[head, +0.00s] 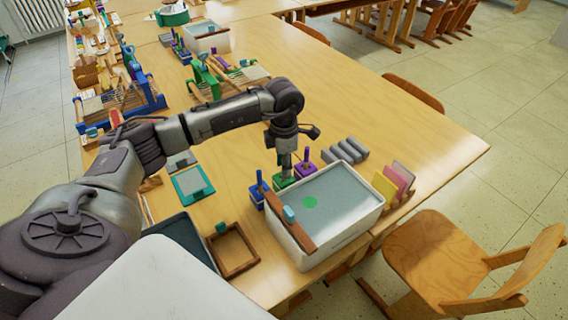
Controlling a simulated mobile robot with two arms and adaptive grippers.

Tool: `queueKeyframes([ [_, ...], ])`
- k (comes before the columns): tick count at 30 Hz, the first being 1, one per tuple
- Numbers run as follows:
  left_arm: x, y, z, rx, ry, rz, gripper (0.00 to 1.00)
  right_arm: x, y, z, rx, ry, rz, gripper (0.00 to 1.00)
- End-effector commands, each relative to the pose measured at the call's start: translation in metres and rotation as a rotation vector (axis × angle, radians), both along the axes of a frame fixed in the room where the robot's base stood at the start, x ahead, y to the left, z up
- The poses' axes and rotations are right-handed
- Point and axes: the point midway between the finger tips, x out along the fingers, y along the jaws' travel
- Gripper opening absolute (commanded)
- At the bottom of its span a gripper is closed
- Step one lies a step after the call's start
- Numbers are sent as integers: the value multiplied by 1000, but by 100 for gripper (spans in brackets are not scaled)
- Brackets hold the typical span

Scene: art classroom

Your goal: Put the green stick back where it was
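My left gripper (286,160) points down at the middle of the table, directly above a small green block (284,183). The block stands between a blue block with an upright blue stick (259,186) and a purple block with an upright purple stick (306,160). I cannot make out a separate green stick; the gripper covers the space over the green block. The fingers are too small and overlapped to tell whether they are open or shut. My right gripper is not in view.
A white tray with a grey surface (338,239) stands just in front of the blocks. A wooden frame (233,250) is at front left. The table's right part (420,135) is clear. Wooden chairs (440,255) stand alongside.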

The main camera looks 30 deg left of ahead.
Motion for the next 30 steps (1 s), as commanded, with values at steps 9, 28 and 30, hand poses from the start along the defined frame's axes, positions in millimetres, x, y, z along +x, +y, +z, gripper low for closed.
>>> queueKeyframes([
  [9, 2, 0, 54, 0, -6, 0, 38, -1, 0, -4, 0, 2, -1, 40],
  [28, 0, 0, 122, -1, -1, 0, 38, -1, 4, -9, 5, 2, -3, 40],
  [30, 0, 0, 122, -1, -1, 0, 38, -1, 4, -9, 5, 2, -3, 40],
])
